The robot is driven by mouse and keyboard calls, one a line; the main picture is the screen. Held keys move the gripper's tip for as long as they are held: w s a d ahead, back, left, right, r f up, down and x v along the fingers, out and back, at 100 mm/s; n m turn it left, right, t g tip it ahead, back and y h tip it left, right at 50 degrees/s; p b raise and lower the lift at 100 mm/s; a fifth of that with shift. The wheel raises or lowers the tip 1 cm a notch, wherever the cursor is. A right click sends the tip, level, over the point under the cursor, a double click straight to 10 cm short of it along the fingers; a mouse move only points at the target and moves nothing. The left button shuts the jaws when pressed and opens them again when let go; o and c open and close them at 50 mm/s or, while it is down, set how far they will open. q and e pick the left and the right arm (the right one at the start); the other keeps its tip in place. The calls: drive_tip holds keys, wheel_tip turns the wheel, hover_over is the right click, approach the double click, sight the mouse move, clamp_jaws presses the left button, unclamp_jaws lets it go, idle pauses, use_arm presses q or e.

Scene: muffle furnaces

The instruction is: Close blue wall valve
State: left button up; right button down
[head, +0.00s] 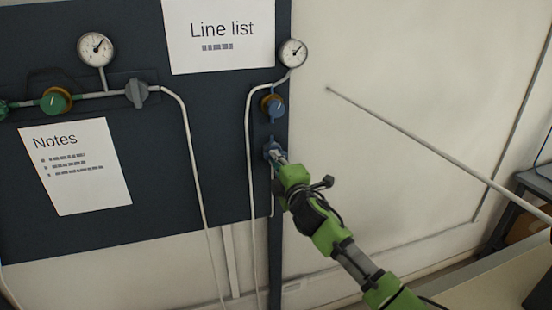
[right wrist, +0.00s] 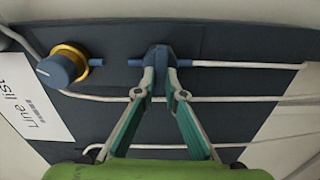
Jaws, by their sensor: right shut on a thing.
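The blue wall valve (head: 271,150) is at the right edge of the dark panel, low on the blue line. My right gripper (head: 280,157) is at it and partly hides it in the head view. In the right wrist view, the fingers of my right gripper (right wrist: 161,84) are shut on the blue handle of the valve (right wrist: 158,56). The exact angle of the handle is hard to tell. My left gripper is not in view.
A blue regulator knob (head: 276,107) with a brass ring sits just above the valve, below a gauge (head: 292,53). A grey valve (head: 137,94), green regulator (head: 55,101) and another gauge (head: 95,49) are at left. White pipes run down the panel (head: 215,160).

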drive_tip(key=shift+n, duration=0.4)
drive_tip(key=c, duration=2.1)
unclamp_jaws()
drive_tip(key=v, duration=1.2)
